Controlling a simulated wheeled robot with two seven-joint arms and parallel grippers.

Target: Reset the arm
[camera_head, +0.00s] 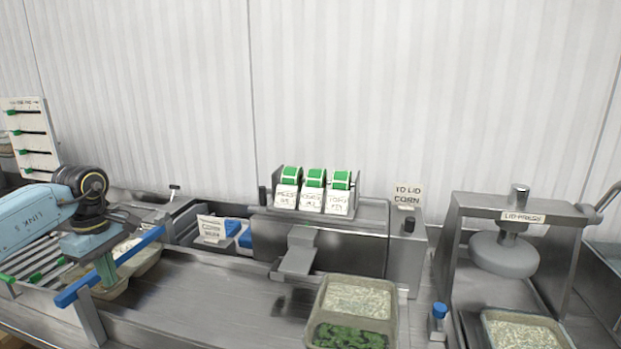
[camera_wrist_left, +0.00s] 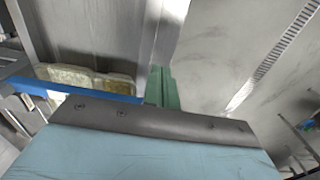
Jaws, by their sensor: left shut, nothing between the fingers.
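My left arm comes in from the left in the head view. My left gripper (camera_head: 106,270) points down with its green fingers shut and nothing between them. It is at the left, beside a blue bar (camera_head: 110,266) and in front of a tray with pale contents (camera_head: 146,262). In the left wrist view the green fingers (camera_wrist_left: 161,88) are together, with the blue bar (camera_wrist_left: 75,91) and the tray (camera_wrist_left: 95,82) to their left. My right gripper does not show in either view.
A tray of rice and greens (camera_head: 312,318) stands at the front middle. A lid press (camera_head: 503,256) with a rice tray (camera_head: 489,330) is at the right. A label dispenser (camera_head: 352,214) stands at the back middle. The metal counter (camera_head: 215,300) is clear left of the middle tray.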

